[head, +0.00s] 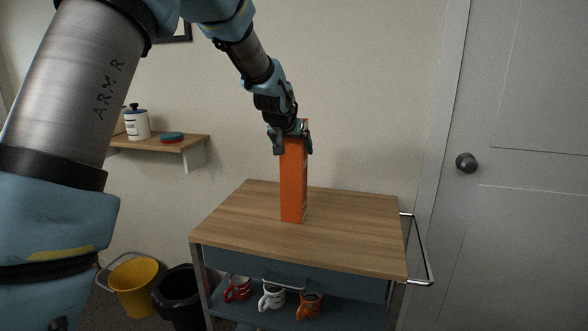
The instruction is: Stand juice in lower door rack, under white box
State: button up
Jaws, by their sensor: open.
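A tall orange carton (293,185), which looks like the juice, stands upright on the wooden top of a cart (355,222). My gripper (294,150) reaches down from above to the carton's top, with a finger at each side of it. The jaws are open, and the carton rests on the cart top. I cannot tell whether a finger touches it. The upper part of the carton is partly hidden by the gripper. No door rack and no white box in a rack show in this view.
Several mugs (272,296) sit on the cart's lower shelf. A metal handle (422,255) juts from its right side. A wall shelf (165,144) holds a white canister (137,123). A yellow bucket (133,288) and a black bin (180,298) stand left. A grey door (520,190) is right.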

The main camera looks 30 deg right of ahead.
jog(key=shift+w+d+f, duration=0.1)
jog(key=shift+f, duration=0.05)
grip_shut()
jog(key=shift+r, duration=0.2)
dwell(0.8)
